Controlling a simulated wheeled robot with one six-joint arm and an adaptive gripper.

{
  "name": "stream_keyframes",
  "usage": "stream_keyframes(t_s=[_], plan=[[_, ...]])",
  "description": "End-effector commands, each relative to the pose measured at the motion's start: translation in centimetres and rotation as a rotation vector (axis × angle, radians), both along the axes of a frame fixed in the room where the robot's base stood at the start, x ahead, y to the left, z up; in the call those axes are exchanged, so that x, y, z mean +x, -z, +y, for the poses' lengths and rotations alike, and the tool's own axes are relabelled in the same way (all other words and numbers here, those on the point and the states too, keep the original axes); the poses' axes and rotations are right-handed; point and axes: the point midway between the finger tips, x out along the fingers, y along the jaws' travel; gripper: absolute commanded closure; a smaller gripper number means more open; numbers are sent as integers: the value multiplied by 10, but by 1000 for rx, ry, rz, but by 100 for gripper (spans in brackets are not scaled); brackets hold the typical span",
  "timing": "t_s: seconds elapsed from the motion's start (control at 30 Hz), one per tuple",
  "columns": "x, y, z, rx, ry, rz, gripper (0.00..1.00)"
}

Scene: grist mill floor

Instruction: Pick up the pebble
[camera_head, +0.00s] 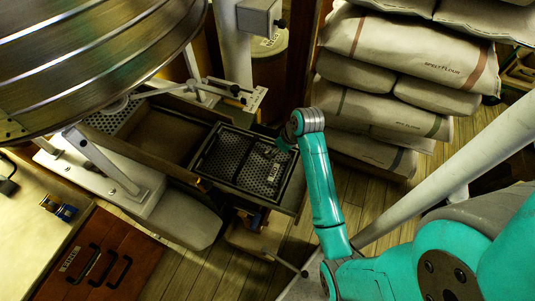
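I cannot clearly make out the pebble in this view. A dark perforated tray (222,157), like a sieve, sits in a framed drawer in the middle of the view. My teal arm reaches up from the lower right, and its wrist is at the tray's upper right corner. My gripper (272,160) seems to be the dark shape over the right part of the tray, below and left of the wrist. It is small and dark against the tray, so its fingers and anything between them cannot be told apart.
A large ribbed metal drum (90,55) overhangs the upper left. An open wooden drawer (165,135) lies left of the tray. Stacked flour sacks (400,50) stand at the upper right. A counter (30,215) with dark-handled drawers is at lower left. Plank floor shows between.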

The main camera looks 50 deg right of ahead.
Motion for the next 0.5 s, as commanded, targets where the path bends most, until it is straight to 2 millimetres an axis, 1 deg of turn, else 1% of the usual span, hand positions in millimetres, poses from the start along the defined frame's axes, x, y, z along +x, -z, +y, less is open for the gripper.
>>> stream_keyframes(t_s=[0.3, 0.4, 0.5], plan=[[18, 37, 6, 1, -2, 1, 46], [21, 42, 7, 0, -1, 1, 46], [21, 43, 6, 1, 0, 0, 46]])
